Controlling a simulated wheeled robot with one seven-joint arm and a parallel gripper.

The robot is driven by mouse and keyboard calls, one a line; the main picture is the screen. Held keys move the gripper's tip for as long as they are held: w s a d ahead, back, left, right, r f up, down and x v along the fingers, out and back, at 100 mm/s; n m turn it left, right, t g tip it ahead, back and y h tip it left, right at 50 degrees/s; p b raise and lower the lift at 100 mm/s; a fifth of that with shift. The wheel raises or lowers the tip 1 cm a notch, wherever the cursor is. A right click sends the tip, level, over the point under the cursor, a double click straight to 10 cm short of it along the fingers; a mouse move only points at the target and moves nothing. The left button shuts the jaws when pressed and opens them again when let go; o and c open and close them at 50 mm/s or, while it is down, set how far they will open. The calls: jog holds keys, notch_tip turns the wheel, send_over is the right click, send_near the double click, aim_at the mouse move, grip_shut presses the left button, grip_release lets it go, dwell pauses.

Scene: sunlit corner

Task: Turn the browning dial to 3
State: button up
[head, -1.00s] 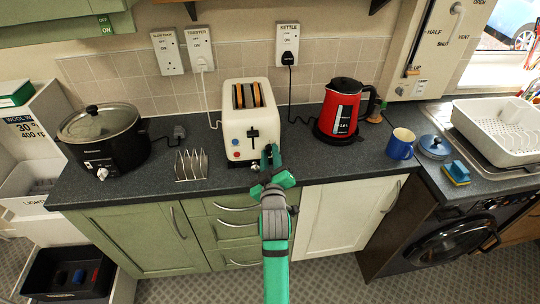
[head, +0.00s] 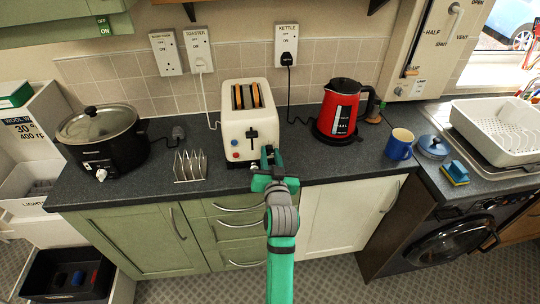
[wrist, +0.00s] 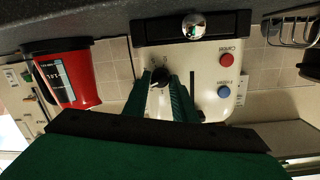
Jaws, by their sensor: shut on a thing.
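The cream toaster (head: 236,135) stands on the counter, with brown slices showing in its slots and a dark lever on its front. In the wrist view the toaster front (wrist: 215,60) appears upside down. The browning dial (wrist: 160,77), small and dark, sits between my fingertips there. My gripper (head: 267,157) is at the toaster's front right side and is shut on the dial. The fingers hide the dial in the head view. I cannot read its markings or setting. A red button (wrist: 227,59) and a blue button (wrist: 224,91) are beside the dial.
A chrome knob (wrist: 194,25) sits on a black strip at the toaster's base. The counter between toaster and kettle is mostly clear.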

jog(key=shift+a+f+m, duration=0.1)
jog(key=shift+f+m, duration=0.05)
jog(key=shift+m, duration=0.55)
jog(key=shift+y, duration=0.3)
jog(key=o, duration=1)
jog(key=shift+s, duration=0.15)
jog(key=v, duration=1)
jog(key=shift+s+r, duration=0.15)
jog(key=shift+r, duration=0.1)
jog(key=shift+f, duration=0.1)
